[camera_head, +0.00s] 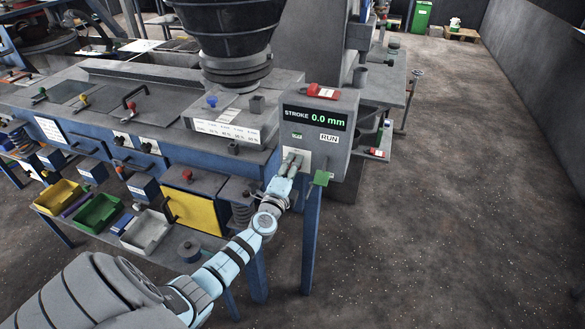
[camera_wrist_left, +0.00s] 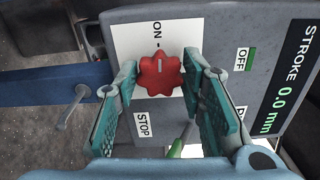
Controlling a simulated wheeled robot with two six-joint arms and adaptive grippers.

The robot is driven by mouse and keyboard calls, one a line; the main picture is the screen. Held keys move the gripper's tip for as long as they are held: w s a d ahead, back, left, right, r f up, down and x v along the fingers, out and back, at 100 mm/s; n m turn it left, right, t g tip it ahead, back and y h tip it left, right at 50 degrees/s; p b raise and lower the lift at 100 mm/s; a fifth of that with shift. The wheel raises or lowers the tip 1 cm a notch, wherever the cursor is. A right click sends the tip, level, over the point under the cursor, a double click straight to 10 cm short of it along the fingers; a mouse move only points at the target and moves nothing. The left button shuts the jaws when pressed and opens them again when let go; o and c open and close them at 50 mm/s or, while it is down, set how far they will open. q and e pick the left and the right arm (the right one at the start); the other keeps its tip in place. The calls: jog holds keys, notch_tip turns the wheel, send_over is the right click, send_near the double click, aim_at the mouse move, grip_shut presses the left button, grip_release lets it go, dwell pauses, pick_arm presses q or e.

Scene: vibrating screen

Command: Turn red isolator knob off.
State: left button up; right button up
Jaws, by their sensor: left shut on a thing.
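The red isolator knob (camera_wrist_left: 160,74) sits on a white plate (camera_wrist_left: 125,42) on the grey control box (camera_head: 342,104). In the left wrist view, its pale pointer mark points up the picture, toward the word ON. My left gripper (camera_head: 293,160) is at the box front, and its fingers hide the knob in the head view. In the left wrist view, the teal fingers of my left gripper (camera_wrist_left: 162,84) stand on both sides of the knob, shut on it. My right gripper is not in view.
The box has a display (camera_head: 315,116) reading STROKE 0.0 mm, a RUN label, and a red part (camera_head: 321,90) on top. Yellow, green and white bins (camera_head: 146,231) stand at left. Open floor (camera_head: 460,200) lies to the right.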

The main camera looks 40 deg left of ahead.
pick_arm(q)
jog(key=shift+m, duration=8.6)
jog(key=o, duration=1.1)
